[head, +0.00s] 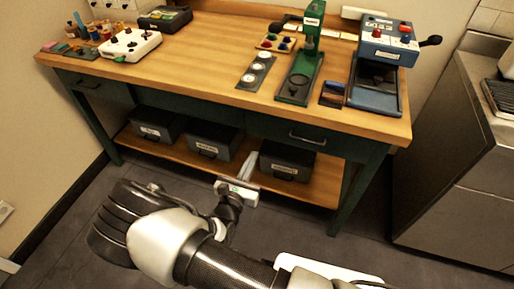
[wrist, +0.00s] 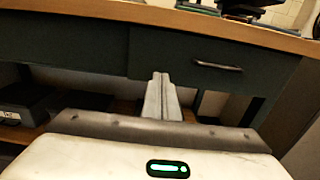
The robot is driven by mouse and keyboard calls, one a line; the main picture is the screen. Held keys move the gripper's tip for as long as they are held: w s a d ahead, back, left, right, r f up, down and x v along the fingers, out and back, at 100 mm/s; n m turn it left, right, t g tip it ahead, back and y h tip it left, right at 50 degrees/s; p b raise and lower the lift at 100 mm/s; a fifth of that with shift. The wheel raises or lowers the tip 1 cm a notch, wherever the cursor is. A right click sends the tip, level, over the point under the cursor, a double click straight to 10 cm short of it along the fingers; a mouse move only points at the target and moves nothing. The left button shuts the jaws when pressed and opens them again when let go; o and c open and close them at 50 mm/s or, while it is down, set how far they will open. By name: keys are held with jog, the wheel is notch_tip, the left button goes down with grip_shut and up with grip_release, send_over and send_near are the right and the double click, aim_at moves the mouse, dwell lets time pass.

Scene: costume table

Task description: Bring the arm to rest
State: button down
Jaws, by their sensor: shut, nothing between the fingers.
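My gripper (head: 248,166) is in front of the workbench, below the tabletop and near the level of the lower shelf in the head view. Its fingers are together with nothing between them. In the wrist view my gripper's fingers (wrist: 160,84) point at the green drawer fronts (wrist: 70,42), below the wooden edge. My arm (head: 215,250) reaches in from the bottom of the head view, bent low over the floor.
The workbench (head: 210,50) carries a green press (head: 300,85), a blue machine (head: 385,45) and a white box (head: 130,44). Dark bins (head: 287,160) sit on its lower shelf. A metal cabinet (head: 460,150) stands at right. Dark floor (head: 300,235) is open in front.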

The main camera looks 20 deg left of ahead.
jog(key=w+d+r+m+g+h, duration=0.1)
jog(key=d+r+m+g+h, duration=0.3)
jog(key=d+r+m+h, duration=0.25)
jog(key=w+d+r+m+g+h, duration=0.1)
jog(key=d+r+m+g+h, duration=0.2)
jog(key=d+r+m, duration=0.5)
jog(key=s+d+r+m+g+y, duration=0.1)
jog(key=s+d+r+m+g, duration=0.3)
jog(key=d, duration=0.4)
jog(key=s+d+r+m+g+y, duration=0.2)
jog(key=s+d+r+m+g, duration=0.1)
jog(key=s+d+m+g, duration=0.4)
jog(key=s+d+r+m+t+y, duration=0.3)
jog(key=s+r+m+t+y, duration=0.3)
jog(key=s+r+m, duration=0.5)
notch_tip(320, 180, up, 17)
jog(key=w+n+y+p, duration=0.1)
jog(key=p, duration=1.4)
jog(key=shift+w+a+f, duration=0.15)
jog(key=shift+w, duration=0.05)
